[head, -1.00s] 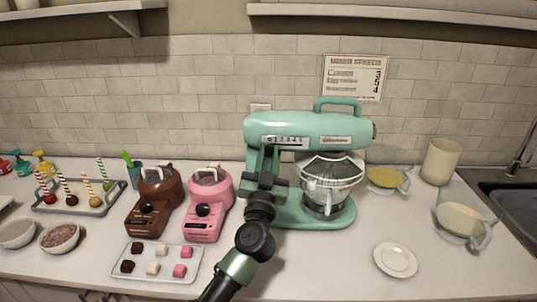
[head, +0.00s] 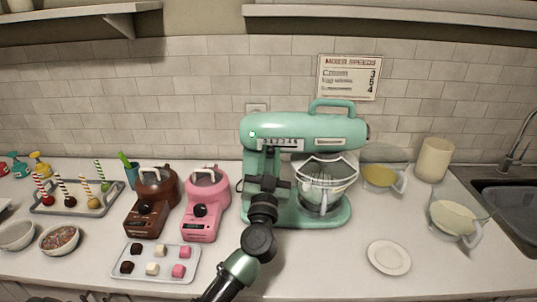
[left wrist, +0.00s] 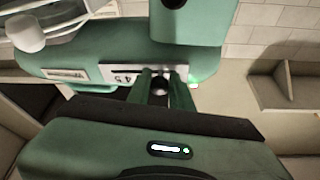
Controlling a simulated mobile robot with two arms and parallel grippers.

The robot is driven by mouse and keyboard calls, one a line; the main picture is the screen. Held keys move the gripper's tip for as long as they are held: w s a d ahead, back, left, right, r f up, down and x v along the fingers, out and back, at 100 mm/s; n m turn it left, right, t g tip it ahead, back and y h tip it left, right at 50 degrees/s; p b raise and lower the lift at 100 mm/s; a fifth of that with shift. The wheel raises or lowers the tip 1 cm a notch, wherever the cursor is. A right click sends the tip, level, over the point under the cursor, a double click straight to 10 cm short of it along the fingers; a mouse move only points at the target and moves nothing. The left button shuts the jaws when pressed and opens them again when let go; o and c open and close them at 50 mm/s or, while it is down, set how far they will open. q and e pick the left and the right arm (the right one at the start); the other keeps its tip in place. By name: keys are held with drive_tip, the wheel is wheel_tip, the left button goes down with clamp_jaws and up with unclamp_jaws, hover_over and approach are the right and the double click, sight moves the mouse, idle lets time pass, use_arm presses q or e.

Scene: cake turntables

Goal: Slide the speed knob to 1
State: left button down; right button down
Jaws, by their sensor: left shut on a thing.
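The mint green stand mixer (head: 315,126) stands at the middle of the counter. Its speed scale (head: 290,144) is a pale strip with dark marks on the side of the head; it also shows in the left wrist view (left wrist: 118,74). My left gripper (head: 269,151) is at the left end of this strip. In the left wrist view its two fingers (left wrist: 161,92) are shut on the small round dark speed knob (left wrist: 160,84). The fingers hide the knob in the head view. A green light (head: 252,134) glows left of the strip. My right gripper is not in view.
The glass mixer bowl (head: 326,181) hangs under the mixer head. Pink (head: 205,205) and brown (head: 150,203) melting pots stand to the left. A wall sign (head: 348,77) lists mixer speeds. A white plate (head: 389,257) lies front right.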

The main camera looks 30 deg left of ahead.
use_arm(q)
drive_tip(key=c, duration=1.3)
unclamp_jaws()
drive_tip(key=shift+f, duration=0.1)
drive_tip(key=shift+c, duration=0.2)
drive_tip(key=shift+s+a, duration=0.1)
drive_tip(key=b+v, duration=0.1)
drive_tip(key=v, duration=0.6)
drive_tip(key=shift+s, duration=0.35)
drive_tip(key=shift+d, duration=0.3)
